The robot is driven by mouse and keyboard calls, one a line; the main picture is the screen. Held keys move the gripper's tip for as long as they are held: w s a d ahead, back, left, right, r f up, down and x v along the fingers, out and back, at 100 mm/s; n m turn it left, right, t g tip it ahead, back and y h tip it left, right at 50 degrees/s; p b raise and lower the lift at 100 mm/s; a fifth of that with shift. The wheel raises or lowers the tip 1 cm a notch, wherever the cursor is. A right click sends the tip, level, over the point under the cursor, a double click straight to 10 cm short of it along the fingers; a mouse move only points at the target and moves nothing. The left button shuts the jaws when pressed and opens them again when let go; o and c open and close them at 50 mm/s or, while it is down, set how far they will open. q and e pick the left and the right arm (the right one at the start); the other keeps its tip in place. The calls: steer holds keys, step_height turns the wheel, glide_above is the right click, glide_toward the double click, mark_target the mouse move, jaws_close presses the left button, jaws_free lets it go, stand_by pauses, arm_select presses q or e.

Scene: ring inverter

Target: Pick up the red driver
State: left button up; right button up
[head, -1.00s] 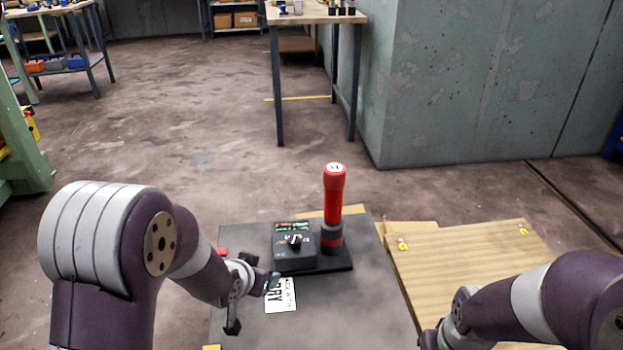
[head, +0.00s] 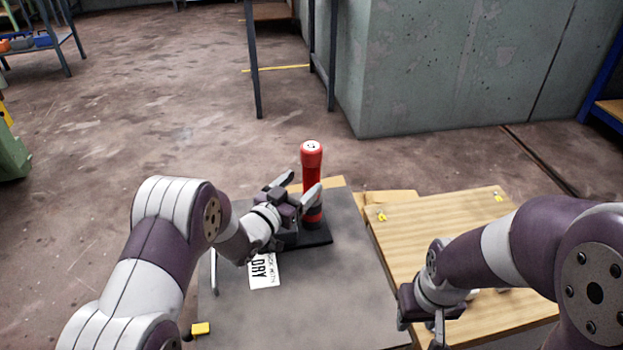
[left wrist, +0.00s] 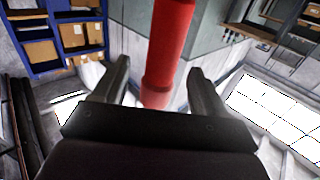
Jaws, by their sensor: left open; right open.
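The red driver (head: 311,172) stands upright in a dark holder on a black base (head: 318,234) at the back of the grey work surface. My left gripper (head: 304,184) is open at the driver, its fingers pointing toward the red handle. In the left wrist view the red driver (left wrist: 168,50) rises between the two spread fingers of the left gripper (left wrist: 158,80); I cannot tell whether they touch it. The left gripper and wrist hide the dark box beside the driver. My right gripper (head: 422,325) is open, low over the front left of the wooden board.
A white card with black print (head: 265,271) lies on the grey surface (head: 330,300), and a yellow block (head: 200,328) sits near its left front. The wooden board (head: 445,245) with yellow-marked corners lies at right. The middle of the grey surface is clear.

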mark_target(307, 175)
arm_select(q)
steer(key=b+x, duration=0.1)
steer(key=x, duration=0.4)
steer(key=shift+w+r+b, duration=0.1)
steer(key=shift+w+b, duration=0.2)
steer(key=shift+w, duration=0.05)
steer(key=shift+c, duration=0.3)
steer(key=c, duration=1.1)
steer(key=shift+r, duration=0.25)
steer(key=shift+c, duration=0.2)
